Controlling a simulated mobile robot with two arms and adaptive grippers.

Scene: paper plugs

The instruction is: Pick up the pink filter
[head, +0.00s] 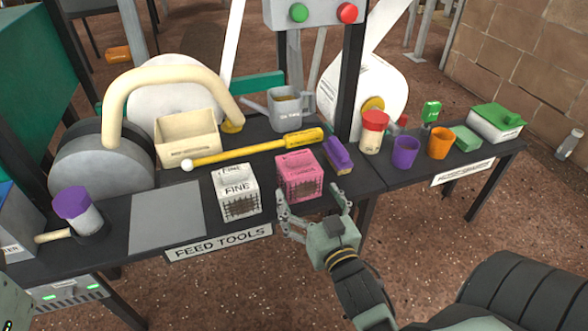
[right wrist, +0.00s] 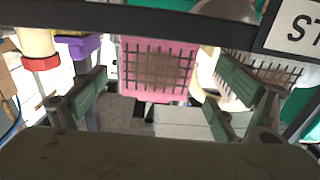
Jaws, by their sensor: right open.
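The pink filter (head: 299,175) is a pink block with a dark mesh on its front. It stands on the dark table near the front edge, between a white filter and a purple item. My right gripper (head: 312,200) is open and empty just in front of it, near the table edge. In the right wrist view the pink filter (right wrist: 158,68) shows beyond and between the open fingers (right wrist: 165,95), apart from them.
A white filter marked FINE (head: 238,191) stands left of the pink one. A purple block (head: 338,156) lies close on its right. A yellow-handled tool (head: 255,147) lies behind. Cups (head: 405,152) stand further right. A grey mat (head: 166,216) is bare.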

